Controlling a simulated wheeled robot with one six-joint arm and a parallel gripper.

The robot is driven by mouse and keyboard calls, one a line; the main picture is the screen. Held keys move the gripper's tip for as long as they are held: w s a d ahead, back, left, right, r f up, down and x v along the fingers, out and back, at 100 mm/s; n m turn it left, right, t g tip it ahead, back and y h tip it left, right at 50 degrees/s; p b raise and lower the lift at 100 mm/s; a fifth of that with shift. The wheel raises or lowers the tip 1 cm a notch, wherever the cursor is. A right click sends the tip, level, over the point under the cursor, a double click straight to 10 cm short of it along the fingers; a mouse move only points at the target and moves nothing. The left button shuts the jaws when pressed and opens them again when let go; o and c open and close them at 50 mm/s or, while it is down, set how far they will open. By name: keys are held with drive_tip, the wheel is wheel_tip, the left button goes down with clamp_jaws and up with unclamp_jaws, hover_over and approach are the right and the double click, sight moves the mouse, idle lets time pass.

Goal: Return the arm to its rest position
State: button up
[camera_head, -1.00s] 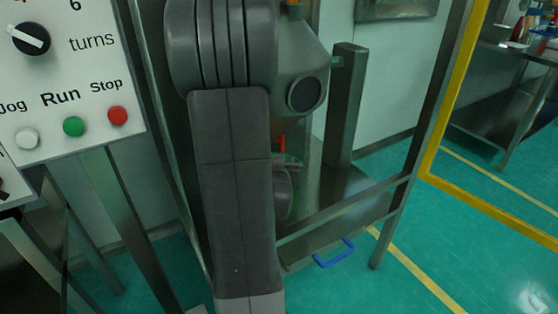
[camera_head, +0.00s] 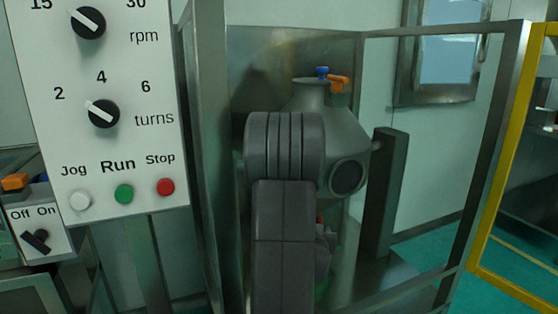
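My grey arm stands in the middle of the head view, with its rounded joint housing in front of the metal machine vessel (camera_head: 344,137). My gripper is not visible in this view. The vessel has a round dark port (camera_head: 347,177) on its side, with a blue handle (camera_head: 322,72) and an orange handle (camera_head: 339,82) at its top. My arm hides the vessel's lower left part. I cannot tell whether the arm touches anything.
A white control panel (camera_head: 150,150) with knobs and Jog, Run and Stop buttons stands at left. An Off/On switch box (camera_head: 36,240) is below it. A metal frame (camera_head: 205,150) surrounds the vessel. A yellow post (camera_head: 510,150) is at right, with green floor behind.

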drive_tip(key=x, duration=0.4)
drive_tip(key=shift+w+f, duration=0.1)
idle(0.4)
